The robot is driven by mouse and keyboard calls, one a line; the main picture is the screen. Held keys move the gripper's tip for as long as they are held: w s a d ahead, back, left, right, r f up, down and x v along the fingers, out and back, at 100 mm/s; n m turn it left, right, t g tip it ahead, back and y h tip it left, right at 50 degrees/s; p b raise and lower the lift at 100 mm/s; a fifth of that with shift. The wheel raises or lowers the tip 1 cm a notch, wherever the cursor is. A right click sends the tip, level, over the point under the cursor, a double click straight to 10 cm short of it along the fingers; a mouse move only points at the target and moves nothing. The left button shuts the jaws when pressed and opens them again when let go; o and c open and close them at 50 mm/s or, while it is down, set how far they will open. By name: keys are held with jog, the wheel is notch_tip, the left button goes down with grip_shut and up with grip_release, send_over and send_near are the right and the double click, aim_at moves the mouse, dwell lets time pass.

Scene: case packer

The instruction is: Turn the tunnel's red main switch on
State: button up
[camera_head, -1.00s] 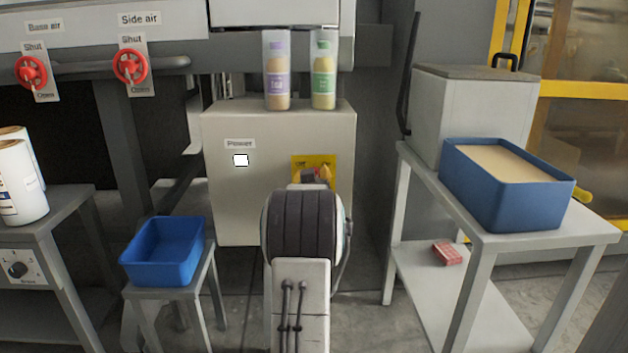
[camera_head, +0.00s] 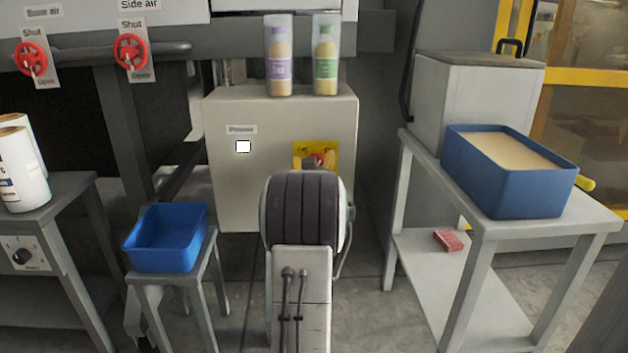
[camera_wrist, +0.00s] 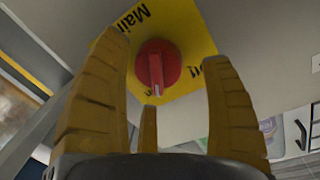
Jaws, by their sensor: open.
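The red main switch (camera_wrist: 158,68) is a round knob on a yellow plate (camera_wrist: 190,30), seen between my fingers in the wrist view. The knob's grip bar carries a pale mark near its lower end in that view. In the head view the yellow plate (camera_head: 329,150) is on the front of a grey cabinet (camera_head: 230,195), and my arm hides most of the knob. My gripper (camera_wrist: 165,75) is open, its yellow fingers spread on both sides of the knob. I cannot tell whether any finger touches it.
Two bottles in clear sleeves (camera_head: 278,75) stand on top. A blue bin (camera_head: 165,250) on a stool is left; a blue tray (camera_head: 510,195) on a table is right. Two red valve wheels (camera_head: 131,52) are upper left.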

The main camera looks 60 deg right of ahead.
jog(key=v, duration=1)
jog(key=shift+r, duration=0.1)
